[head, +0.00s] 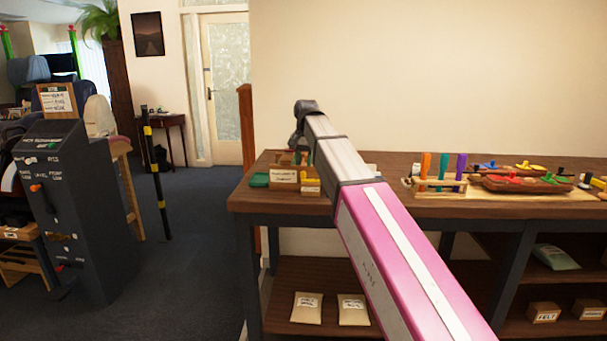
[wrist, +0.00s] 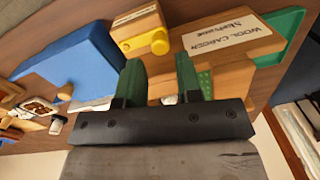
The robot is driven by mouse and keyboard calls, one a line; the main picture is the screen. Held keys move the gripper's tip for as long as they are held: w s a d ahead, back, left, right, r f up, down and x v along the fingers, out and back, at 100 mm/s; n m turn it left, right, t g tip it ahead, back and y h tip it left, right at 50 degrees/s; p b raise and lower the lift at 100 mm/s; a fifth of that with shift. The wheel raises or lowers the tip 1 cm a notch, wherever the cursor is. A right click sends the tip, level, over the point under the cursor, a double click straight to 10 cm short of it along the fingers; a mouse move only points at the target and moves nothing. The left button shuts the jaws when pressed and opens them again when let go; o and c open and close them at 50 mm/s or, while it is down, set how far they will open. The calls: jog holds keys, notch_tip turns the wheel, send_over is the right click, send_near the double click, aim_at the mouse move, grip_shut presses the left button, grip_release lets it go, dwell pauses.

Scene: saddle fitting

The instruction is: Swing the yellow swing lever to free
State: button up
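A yellow part with a rounded end and a dark dot (wrist: 150,43) sits on a light wooden block at the top of the wrist view. It looks like the swing lever, but I cannot tell its position. In the head view a small yellow piece (head: 311,187) shows at the bench's left end, beside my arm. My gripper (wrist: 158,68) has two green fingers, clearly apart, with their tips just below the yellow part in the picture. Wood shows between the fingers; I cannot tell whether they touch it. In the head view my arm mostly hides the gripper.
A blue block (wrist: 75,65) is at left. The dark bench (head: 385,160) also carries colored pegs (head: 443,168) and wooden boards farther right.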

aim_at(303, 172)
jog(key=shift+a+f, duration=0.1)
jog(key=shift+f, duration=2.35)
grip_shut()
